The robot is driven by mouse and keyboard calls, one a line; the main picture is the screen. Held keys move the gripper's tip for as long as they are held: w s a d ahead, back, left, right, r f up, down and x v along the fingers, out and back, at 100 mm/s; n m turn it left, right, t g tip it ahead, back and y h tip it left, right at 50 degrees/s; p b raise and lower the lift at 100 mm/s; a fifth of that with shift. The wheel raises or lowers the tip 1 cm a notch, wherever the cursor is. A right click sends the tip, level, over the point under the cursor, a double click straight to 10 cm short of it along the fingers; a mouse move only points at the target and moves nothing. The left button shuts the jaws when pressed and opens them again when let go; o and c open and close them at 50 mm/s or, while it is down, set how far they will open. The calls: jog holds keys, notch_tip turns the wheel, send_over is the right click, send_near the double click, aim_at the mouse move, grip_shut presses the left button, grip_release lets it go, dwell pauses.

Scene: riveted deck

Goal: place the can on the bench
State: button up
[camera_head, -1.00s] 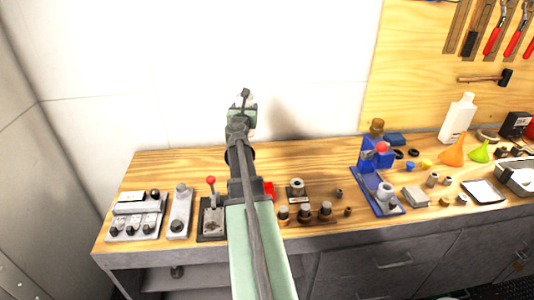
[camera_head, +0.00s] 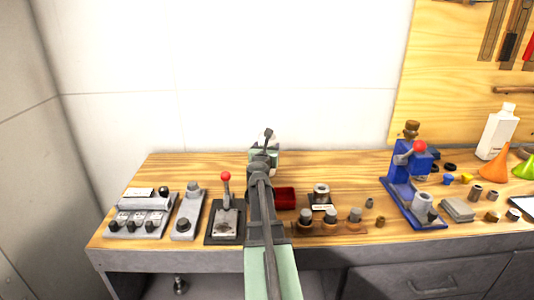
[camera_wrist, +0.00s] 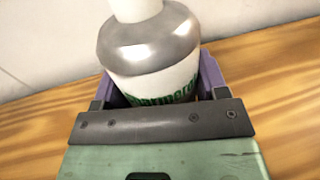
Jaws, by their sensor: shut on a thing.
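The can (camera_wrist: 152,55) is white with a silver shoulder and green lettering. In the wrist view it sits between the purple fingers of my gripper (camera_wrist: 160,88), which is shut on it. The wooden bench top (camera_wrist: 270,75) shows behind and below the can. In the head view my gripper (camera_head: 264,156) is over the back part of the bench (camera_head: 335,165), left of its middle. My arm and gripper hide most of the can there. I cannot tell whether the can's base touches the wood.
A red-knobbed lever unit (camera_head: 226,218), a grey switch unit (camera_head: 187,212) and a control box (camera_head: 142,215) stand left. A blue press (camera_head: 409,180) stands right. Bare wood lies between gripper and press.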

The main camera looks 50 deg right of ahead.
jog(key=shift+f, duration=0.2)
jog(key=o, duration=1.1)
jog(key=shift+r, duration=0.15)
jog(key=v, duration=1.2)
